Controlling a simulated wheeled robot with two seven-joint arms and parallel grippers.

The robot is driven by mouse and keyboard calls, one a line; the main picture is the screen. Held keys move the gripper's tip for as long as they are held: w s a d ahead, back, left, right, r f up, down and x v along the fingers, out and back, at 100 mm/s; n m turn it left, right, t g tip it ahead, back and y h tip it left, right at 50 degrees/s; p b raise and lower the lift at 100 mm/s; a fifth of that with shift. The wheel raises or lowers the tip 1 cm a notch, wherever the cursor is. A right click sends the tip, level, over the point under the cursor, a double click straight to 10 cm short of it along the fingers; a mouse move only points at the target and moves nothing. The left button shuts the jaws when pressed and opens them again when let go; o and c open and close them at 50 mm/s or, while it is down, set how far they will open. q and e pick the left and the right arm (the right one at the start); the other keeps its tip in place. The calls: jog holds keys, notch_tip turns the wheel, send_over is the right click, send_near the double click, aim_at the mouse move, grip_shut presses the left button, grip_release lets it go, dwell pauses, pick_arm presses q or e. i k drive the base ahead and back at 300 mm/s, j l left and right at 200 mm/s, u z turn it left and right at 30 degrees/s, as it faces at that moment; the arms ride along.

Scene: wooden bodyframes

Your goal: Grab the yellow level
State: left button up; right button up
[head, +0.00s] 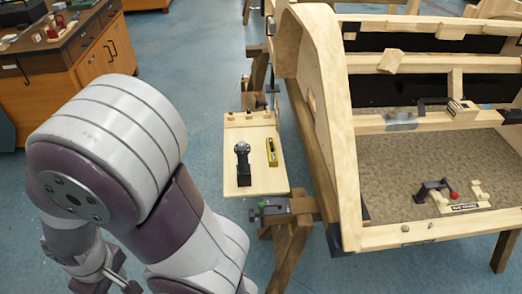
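The yellow level (272,152) is small and lies lengthwise on a light wooden board (262,182), toward the board's right side. A black tool (243,168) with a rounded knob stands just left of the level, with a small gap between them. My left arm fills the left and lower left of the head view, well left of the board. I cannot make out the fingers of my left gripper. My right gripper and arm are not in view. Nothing touches or covers the level.
A large wooden bodyframe (330,130) stands right of the board, its curved side rising close by. A clamp-like metal piece (270,207) sits at the board's front edge. A wooden cabinet (75,60) stands at the back left. Blue floor (205,75) lies open between.

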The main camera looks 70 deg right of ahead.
aim_at(272, 156)
jog(key=i+l+z, duration=0.2)
jog(key=z, duration=0.2)
jog(key=i+z, duration=0.85)
jog(key=i+j+z, duration=0.1)
jog(key=i+z, duration=0.15)
jog(key=z, duration=0.15)
jog(key=i+j+z, duration=0.2)
jog(key=z, duration=0.2)
jog(key=i+l+z, duration=0.2)
jog(key=z, duration=0.25)
jog(key=i+l+z, duration=0.15)
jog(key=z, duration=0.25)
jog(key=i+z, duration=0.65)
jog(key=z, duration=0.2)
jog(key=i+j+z, duration=0.1)
jog(key=i+z, duration=0.15)
jog(key=z, duration=0.2)
